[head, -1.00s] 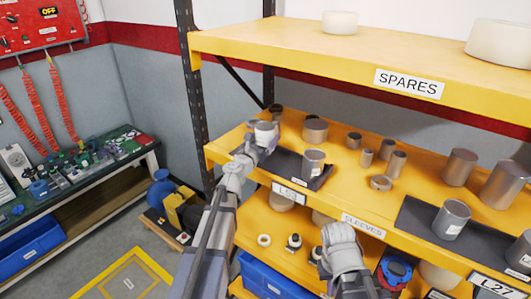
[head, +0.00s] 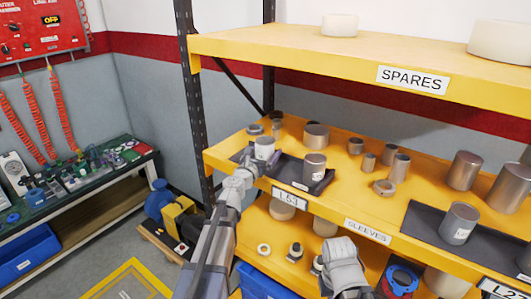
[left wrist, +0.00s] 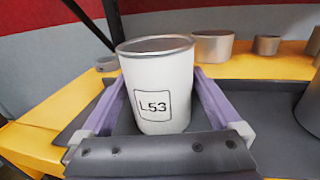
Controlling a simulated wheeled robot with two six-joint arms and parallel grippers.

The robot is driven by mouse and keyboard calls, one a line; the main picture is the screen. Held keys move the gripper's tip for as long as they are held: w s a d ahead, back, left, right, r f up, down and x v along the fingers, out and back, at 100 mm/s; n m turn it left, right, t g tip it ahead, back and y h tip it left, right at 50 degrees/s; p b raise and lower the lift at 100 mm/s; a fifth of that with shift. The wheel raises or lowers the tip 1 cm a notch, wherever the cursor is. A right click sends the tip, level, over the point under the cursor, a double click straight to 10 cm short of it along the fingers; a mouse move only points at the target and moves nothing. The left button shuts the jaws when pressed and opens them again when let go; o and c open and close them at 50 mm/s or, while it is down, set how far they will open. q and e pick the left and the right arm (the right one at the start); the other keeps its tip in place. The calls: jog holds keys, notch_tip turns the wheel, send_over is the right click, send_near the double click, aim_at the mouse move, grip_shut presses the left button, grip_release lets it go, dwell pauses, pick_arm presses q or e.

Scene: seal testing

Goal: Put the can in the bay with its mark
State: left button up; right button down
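The white can marked L53 (left wrist: 158,85) stands upright on the dark mat (left wrist: 290,150) in the left wrist view. In the head view the can (head: 264,148) is at the left end of the mat, in the bay with the L53 label (head: 289,198) on the shelf edge. My left gripper (head: 250,163) is just in front of it. In the left wrist view its purple fingers (left wrist: 160,95) are spread on either side of the can. My right gripper (head: 343,258) is low at the front of the shelves; its fingers cannot be made out.
A grey can (head: 314,167) stands on the same mat, right of the white can. Several metal sleeves (head: 389,168) stand behind and to the right. Another grey can (head: 460,223) is on a second dark mat (head: 418,220). The SPARES shelf (head: 300,47) is above.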

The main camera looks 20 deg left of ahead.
pick_arm(q)
jog(key=shift+r, duration=0.15)
jog(key=shift+s, duration=0.1)
jog(key=s+a, duration=0.1)
jog(key=s, duration=1)
jog(key=shift+s+a, duration=0.35)
jog(key=shift+a, duration=0.05)
